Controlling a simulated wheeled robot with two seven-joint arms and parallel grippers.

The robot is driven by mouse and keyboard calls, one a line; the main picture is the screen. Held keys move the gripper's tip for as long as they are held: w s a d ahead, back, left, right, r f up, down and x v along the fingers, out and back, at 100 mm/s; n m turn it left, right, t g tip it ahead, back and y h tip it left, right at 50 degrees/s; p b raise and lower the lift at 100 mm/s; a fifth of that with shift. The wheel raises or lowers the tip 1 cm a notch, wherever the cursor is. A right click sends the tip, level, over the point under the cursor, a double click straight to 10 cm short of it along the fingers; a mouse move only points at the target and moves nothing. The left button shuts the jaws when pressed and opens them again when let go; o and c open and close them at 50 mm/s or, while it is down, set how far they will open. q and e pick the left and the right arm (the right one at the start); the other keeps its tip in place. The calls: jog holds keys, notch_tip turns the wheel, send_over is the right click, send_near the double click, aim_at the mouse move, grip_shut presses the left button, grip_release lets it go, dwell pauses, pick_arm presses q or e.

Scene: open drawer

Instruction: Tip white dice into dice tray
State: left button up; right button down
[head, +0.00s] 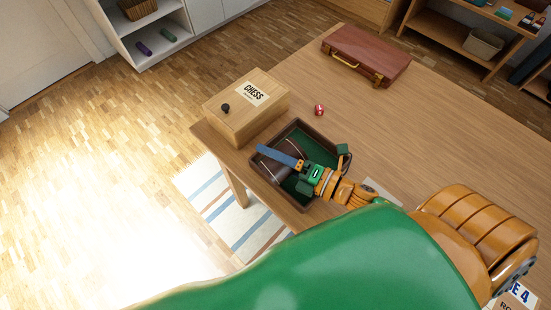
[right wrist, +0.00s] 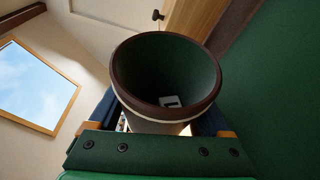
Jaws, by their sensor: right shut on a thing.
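My right gripper (head: 290,163) is over the dice tray (head: 306,125), a dark-rimmed tray with a green lining. It is shut on a dark brown cup (head: 272,168) with a pale band. In the right wrist view the cup (right wrist: 125,75) sits between the fingers, its green-lined mouth toward the camera. A white die (right wrist: 171,101) with a dark mark shows inside the cup. In the head view the cup lies tilted over the tray, partly hidden by a blue finger. A red die (head: 319,110) lies on the table outside the tray. My left gripper is not in view.
A wooden chess box (head: 235,125) with a dark knob stands just left of the tray. A reddish-brown case (head: 365,55) lies at the table's far edge. The wooden table (head: 440,135) is clear to the right of the red die.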

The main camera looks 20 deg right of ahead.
jog(key=shift+a+f+m+y+b, duration=0.15)
jog(key=shift+f+m+y+b, duration=0.15)
jog(key=shift+m+b, duration=0.4)
jog(key=m, duration=0.2)
jog(key=r+m+t, duration=0.1)
jog(key=m, duration=0.1)
jog(key=r+m+t, duration=0.1)
jog(key=shift+w+d+r+m+y+b, duration=0.1)
jog(key=shift+d+r+m+y+b, duration=0.05)
jog(key=shift+d+m+y+b, duration=0.2)
jog(key=shift+a, duration=0.1)
jog(key=shift+r, duration=0.1)
